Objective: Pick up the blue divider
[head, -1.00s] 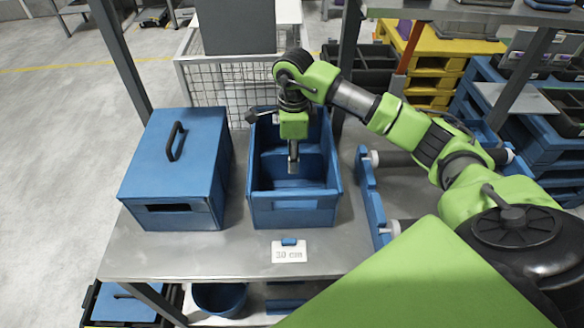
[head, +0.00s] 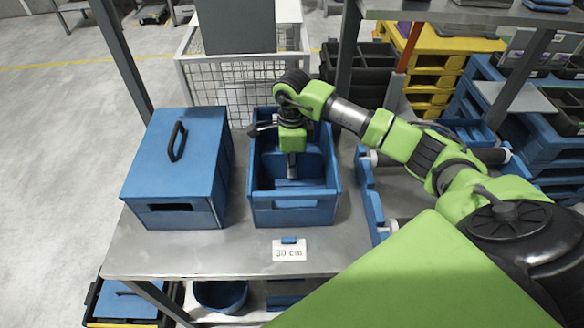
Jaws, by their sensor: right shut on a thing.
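The open blue bin (head: 294,212) stands in the middle of the metal table. A blue divider (head: 311,166) shows as an upright panel across the inside of the bin, partly hidden behind my right gripper. My right gripper (head: 291,172) reaches down into the bin from above. It is shut on the divider, with its fingertips low against the panel. The exact contact is small and hard to see. My left gripper is not in view.
A closed blue box (head: 172,165) with a black handle stands left of the bin. A white card (head: 289,252) marked in cm lies in front. Blue rails with grey rollers (head: 370,190) are on the right. A wire cage (head: 215,95) stands behind the table.

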